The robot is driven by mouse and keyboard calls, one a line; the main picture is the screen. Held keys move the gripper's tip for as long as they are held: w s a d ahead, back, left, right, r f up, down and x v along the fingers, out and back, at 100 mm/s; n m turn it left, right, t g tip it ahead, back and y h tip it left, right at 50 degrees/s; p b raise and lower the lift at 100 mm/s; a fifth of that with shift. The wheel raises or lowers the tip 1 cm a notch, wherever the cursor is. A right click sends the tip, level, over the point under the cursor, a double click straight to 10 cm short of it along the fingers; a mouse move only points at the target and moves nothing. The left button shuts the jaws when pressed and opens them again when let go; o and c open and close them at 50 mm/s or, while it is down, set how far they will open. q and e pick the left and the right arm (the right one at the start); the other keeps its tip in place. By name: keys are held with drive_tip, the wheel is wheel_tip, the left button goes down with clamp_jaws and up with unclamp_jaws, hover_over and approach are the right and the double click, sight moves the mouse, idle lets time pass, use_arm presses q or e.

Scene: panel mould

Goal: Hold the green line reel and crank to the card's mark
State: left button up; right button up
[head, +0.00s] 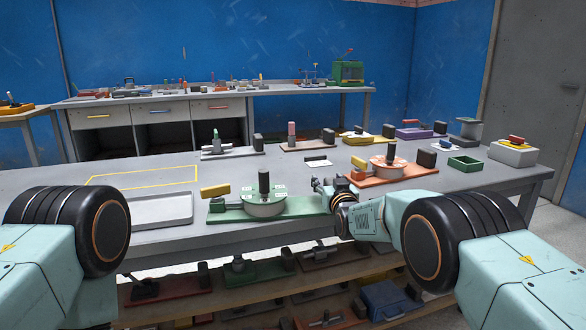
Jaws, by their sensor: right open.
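The green line reel stands on a green base (310,205) near the front edge of the table. Its round grey drum (265,210) has pale green-marked plates on top and a dark upright post (264,183). A yellow grip (214,191) sticks up at its left end. A small white card with dark marks (318,162) lies behind it; its mark is too small to read. My right gripper (322,187) is open at the right end of the green base, and I cannot tell whether it touches it. My left arm shows at the left, but its gripper is out of view.
An orange reel device (390,170) stands right of my right gripper. A grey tray (161,211) and a yellow taped outline (145,176) lie left of the green reel. A green bin (464,163) and a white box with a red top (513,152) are at the right.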

drive_tip(key=shift+s, duration=0.1)
drive_tip(key=shift+s+d, duration=0.9)
drive_tip(key=shift+s, duration=4.85)
drive_tip(key=s+d+f+g+h+p, duration=0.1)
drive_tip(key=s+d+f+g, duration=0.35)
drive_tip(key=s+f, duration=0.75)
drive_tip(key=s+d+f+g+h+p, duration=0.15)
drive_tip(key=s+d+f+g, duration=0.3)
drive_tip(key=s+f, duration=0.7)
drive_tip(key=s+d+f+m+g+p, duration=0.1)
drive_tip(key=s+g, duration=0.3)
drive_tip(key=s, duration=1.1)
drive_tip(key=s+d+f+m+g+p, duration=0.1)
drive_tip(key=s+g, duration=0.3)
drive_tip(key=s, duration=1.2)
drive_tip(key=shift+s+d+f+g+p, duration=0.25)
drive_tip(key=shift+d+f+g+p, duration=0.15)
drive_tip(key=shift+f, duration=0.25)
drive_tip(key=shift+a, duration=0.1)
